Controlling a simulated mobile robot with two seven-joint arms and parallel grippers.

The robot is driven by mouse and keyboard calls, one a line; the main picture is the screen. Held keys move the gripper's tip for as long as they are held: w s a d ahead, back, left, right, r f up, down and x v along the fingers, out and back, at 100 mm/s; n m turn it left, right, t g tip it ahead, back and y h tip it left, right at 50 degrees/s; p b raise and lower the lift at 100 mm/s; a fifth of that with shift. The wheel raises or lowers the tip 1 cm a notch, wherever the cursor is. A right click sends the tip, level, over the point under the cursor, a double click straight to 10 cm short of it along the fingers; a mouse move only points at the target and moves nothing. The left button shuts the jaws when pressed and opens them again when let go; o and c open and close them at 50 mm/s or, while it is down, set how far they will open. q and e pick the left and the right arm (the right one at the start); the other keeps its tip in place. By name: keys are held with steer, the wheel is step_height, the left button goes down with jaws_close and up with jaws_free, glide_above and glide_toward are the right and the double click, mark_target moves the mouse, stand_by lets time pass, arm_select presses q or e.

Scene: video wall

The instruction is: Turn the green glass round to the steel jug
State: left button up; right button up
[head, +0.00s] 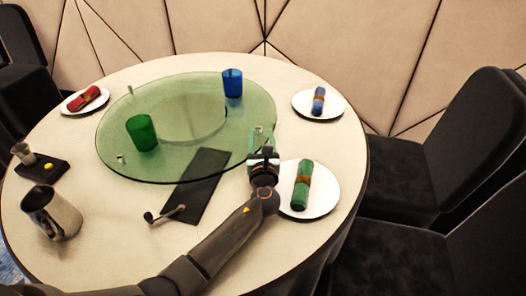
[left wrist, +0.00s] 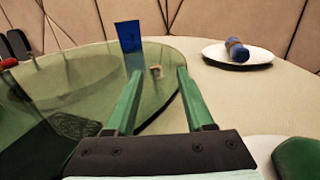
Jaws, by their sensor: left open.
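The green glass (head: 142,132) stands upright on the left front part of the round glass turntable (head: 188,88). The steel jug (head: 52,215) stands on the table at the front left, off the turntable. My left gripper (head: 261,137) is at the turntable's right edge, away from the green glass. In the left wrist view its green fingers (left wrist: 158,78) are apart, with a small peg (left wrist: 156,71) on the turntable seen between them; contact cannot be told. The green glass is not clear in that view. My right gripper is not in view.
A blue glass (head: 232,83) stands at the turntable's back. Plates with rolled napkins lie around it: red (head: 88,97), blue (head: 319,100), green (head: 302,186). A small cup (head: 24,153) is at left.

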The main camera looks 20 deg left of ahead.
arm_select(q)
steer(key=p+v, duration=0.1)
steer(key=v, duration=1)
steer(key=shift+s, duration=0.1)
